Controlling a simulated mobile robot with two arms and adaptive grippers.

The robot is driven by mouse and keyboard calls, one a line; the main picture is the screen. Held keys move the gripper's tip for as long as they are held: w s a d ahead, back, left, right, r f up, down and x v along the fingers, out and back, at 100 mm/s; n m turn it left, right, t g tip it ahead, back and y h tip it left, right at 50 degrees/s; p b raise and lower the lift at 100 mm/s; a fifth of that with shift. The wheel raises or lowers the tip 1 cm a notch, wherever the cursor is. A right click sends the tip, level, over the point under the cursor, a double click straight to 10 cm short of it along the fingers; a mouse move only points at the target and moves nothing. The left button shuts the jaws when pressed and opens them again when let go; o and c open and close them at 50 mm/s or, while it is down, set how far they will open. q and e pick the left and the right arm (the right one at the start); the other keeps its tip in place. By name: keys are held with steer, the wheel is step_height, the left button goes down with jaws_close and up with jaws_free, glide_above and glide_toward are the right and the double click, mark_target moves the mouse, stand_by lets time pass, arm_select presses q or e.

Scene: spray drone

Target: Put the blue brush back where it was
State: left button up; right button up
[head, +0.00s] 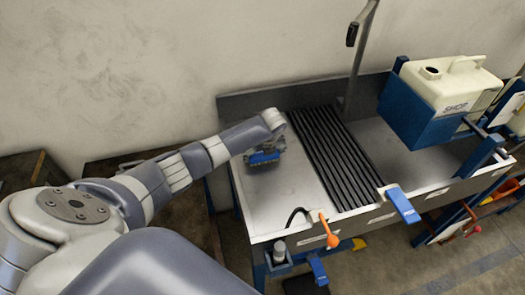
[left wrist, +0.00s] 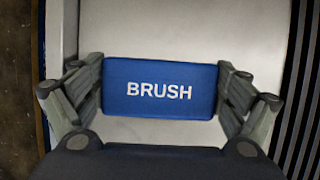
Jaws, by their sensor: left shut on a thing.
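The blue brush (head: 264,157) is at the left end of the metal bench, under my left gripper (head: 268,148) in the head view. In the left wrist view the brush (left wrist: 160,89) shows its blue top with the word BRUSH. The two fingers of my left gripper (left wrist: 160,95) are closed on its short ends. The bristles show a little below the block in the head view. I cannot tell whether they touch the metal surface. My right gripper is in neither view.
The metal bench (head: 286,205) has a black slatted rack (head: 330,160) right of the brush. A white jug (head: 450,85) stands in a blue holder (head: 415,112) at the right. An orange-handled tool (head: 328,232) and a blue handle (head: 402,205) are at the front edge. A grey post (head: 358,60) rises behind.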

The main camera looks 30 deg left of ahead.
arm_select(q)
steer(key=o, duration=0.7)
steer(key=shift+f, duration=0.1)
steer(key=shift+o, duration=0.2)
steer(key=v, duration=1.2)
steer(key=shift+b, duration=0.45)
steer(key=shift+w+a, duration=0.1)
